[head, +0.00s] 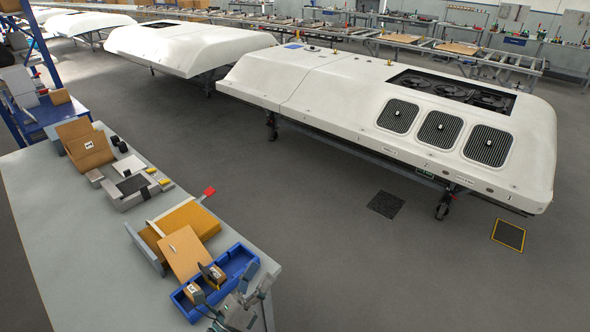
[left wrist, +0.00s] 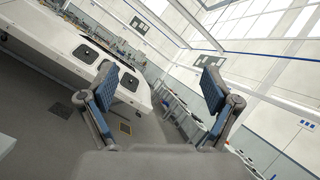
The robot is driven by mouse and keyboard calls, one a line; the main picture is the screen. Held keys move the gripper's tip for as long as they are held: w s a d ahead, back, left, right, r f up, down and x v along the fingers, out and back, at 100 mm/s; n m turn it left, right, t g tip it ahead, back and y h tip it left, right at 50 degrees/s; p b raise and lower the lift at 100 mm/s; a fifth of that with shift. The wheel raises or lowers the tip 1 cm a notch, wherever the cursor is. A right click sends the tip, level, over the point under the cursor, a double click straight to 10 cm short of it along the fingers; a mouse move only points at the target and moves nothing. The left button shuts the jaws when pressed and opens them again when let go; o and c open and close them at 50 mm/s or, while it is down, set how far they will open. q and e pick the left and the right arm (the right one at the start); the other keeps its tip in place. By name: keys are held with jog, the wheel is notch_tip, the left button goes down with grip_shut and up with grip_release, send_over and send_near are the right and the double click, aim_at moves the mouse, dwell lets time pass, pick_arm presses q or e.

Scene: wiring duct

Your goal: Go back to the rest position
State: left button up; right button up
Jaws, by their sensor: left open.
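My left gripper (head: 226,286) is at the bottom of the head view, over the near end of the grey table (head: 60,240), in front of the blue bin (head: 250,268). In the left wrist view, its two blue-padded fingers (left wrist: 160,82) stand wide apart with nothing between them. The gripper points up and outward there, towards the hall and a white housing (left wrist: 75,42). My right gripper does not show in either view.
The blue bin holds small cardboard boxes (head: 191,291). Beside it are a tilted brown panel (head: 185,252) and a grey fixture (head: 130,190). The table's left part is bare.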

pick_arm(q)
jog(key=w+a+f+n+g+y, duration=0.1)
jog(key=a+f+n+y, duration=0.95)
jog(key=n, duration=0.65)
jog(key=s+a+f+n+g+y, duration=0.1)
jog(key=s+f+n+g+y, duration=0.1)
jog(key=s+f+n+g, duration=0.3)
jog(key=s+a+f+n+g+y, duration=0.1)
jog(key=f+n, duration=0.2)
jog(key=f, duration=0.5)
jog(key=s+f+n+g, duration=0.85)
jog(key=s+f, duration=0.35)
jog(key=s, duration=0.5)
notch_tip(320, 180, down, 23)
jog(key=s+g, duration=0.1)
jog(key=g, duration=0.1)
jog(key=s+a+f, duration=0.3)
jog(key=s+f, duration=1.5)
jog(key=shift+s+a+f+m+g, duration=0.2)
jog(key=shift+s+f+m+g, duration=0.1)
jog(key=shift+s+m+g, duration=0.05)
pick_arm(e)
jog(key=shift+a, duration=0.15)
